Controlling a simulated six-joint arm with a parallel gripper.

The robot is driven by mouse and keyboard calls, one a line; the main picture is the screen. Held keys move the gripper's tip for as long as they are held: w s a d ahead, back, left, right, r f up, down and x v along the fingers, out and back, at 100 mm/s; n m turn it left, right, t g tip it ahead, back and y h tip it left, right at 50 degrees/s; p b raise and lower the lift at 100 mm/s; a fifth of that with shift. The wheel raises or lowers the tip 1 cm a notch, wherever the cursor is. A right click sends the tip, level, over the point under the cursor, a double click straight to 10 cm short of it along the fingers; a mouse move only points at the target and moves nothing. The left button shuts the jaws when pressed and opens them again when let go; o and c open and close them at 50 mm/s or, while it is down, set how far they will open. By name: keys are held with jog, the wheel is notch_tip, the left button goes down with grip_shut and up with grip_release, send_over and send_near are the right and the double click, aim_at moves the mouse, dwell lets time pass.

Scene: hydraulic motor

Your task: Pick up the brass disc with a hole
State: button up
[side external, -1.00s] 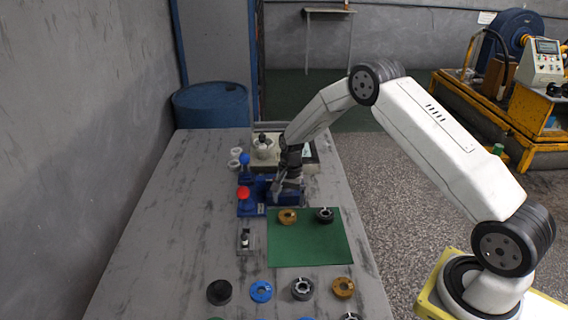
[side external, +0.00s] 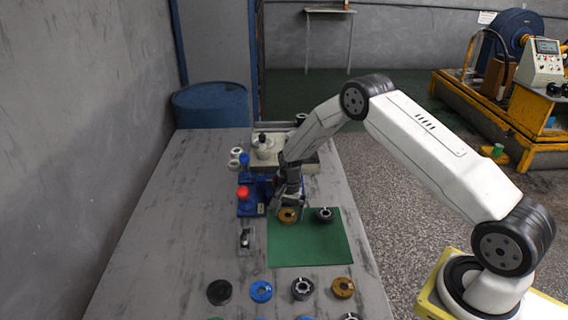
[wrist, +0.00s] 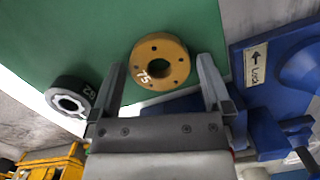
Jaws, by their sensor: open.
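A brass disc with a hole (side external: 287,215) lies on the green mat (side external: 310,250) near its far left corner. In the wrist view the brass disc (wrist: 160,64) carries the mark "75" and several small holes around its central hole. My gripper (side external: 290,205) is just behind the disc in the side view. In the wrist view my gripper (wrist: 162,75) is open, its two fingers on either side of the disc's near part with gaps between. I cannot tell the height of the fingertips above the mat. Another brass disc (side external: 343,288) lies on the table in front.
A blue fixture (side external: 250,206) with a red knob stands at the mat's far left. Several rings, including a black one (side external: 219,292) and a blue one (side external: 260,291), lie in front.

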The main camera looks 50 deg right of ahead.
jog(key=shift+c, duration=0.2)
grip_shut()
jog(key=shift+r, duration=0.15)
jog(key=shift+r, duration=0.4)
notch_tip(320, 180, up, 2)
jog(key=shift+s+r, duration=0.15)
jog(key=shift+r, duration=0.1)
jog(key=s+a+r, duration=0.2)
jog(key=s+r, duration=0.7)
jog(key=s, duration=0.4)
jog(key=shift+s+r, duration=0.25)
